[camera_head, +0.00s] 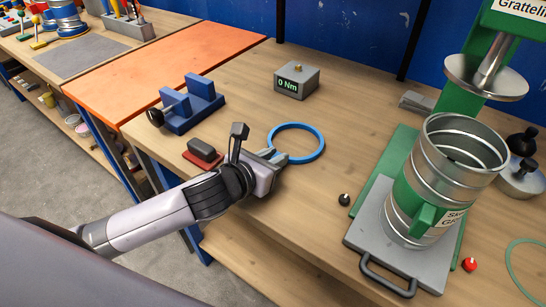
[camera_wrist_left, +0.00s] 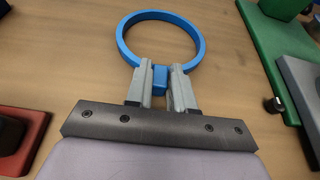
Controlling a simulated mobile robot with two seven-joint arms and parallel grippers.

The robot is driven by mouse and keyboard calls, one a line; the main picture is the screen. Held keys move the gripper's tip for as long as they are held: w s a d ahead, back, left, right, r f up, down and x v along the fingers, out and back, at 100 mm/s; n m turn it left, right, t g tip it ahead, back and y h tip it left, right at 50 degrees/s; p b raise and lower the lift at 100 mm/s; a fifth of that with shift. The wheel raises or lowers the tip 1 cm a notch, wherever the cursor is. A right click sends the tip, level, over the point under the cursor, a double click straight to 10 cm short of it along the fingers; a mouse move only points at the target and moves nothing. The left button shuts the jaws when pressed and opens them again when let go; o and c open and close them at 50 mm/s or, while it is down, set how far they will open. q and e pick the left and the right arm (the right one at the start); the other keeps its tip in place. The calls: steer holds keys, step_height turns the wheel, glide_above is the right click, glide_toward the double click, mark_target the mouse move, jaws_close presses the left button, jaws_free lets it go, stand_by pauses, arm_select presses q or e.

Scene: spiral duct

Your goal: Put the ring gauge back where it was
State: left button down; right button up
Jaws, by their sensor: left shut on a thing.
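The ring gauge is a blue ring (camera_head: 322,151) with a small block-like tab, over the wooden workbench. It also shows in the left wrist view (camera_wrist_left: 121,32), with its tab (camera_wrist_left: 159,78) between the fingers. My left gripper (camera_head: 275,156) is shut on this tab, and the ring extends out beyond the fingertips. The fingers show in the left wrist view (camera_wrist_left: 160,82). I cannot tell whether the ring touches the bench top or is slightly above it. My right gripper is not in view.
A blue vise (camera_head: 190,104) and a red block with a dark top (camera_head: 203,154) stand left of the ring. A grey "0 Nm" box (camera_head: 297,81) is behind it. The spiral duct (camera_head: 455,165) on a green press stands right, with a black knob (camera_head: 344,199) nearby.

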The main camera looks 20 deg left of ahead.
arm_select(q)
steer(key=c, duration=1)
jaws_free()
steer(key=shift+f, duration=0.1)
steer(key=shift+o, duration=0.2)
steer(key=shift+r, duration=0.2)
steer(key=v, duration=1.2)
steer(key=shift+s+f, duration=0.1)
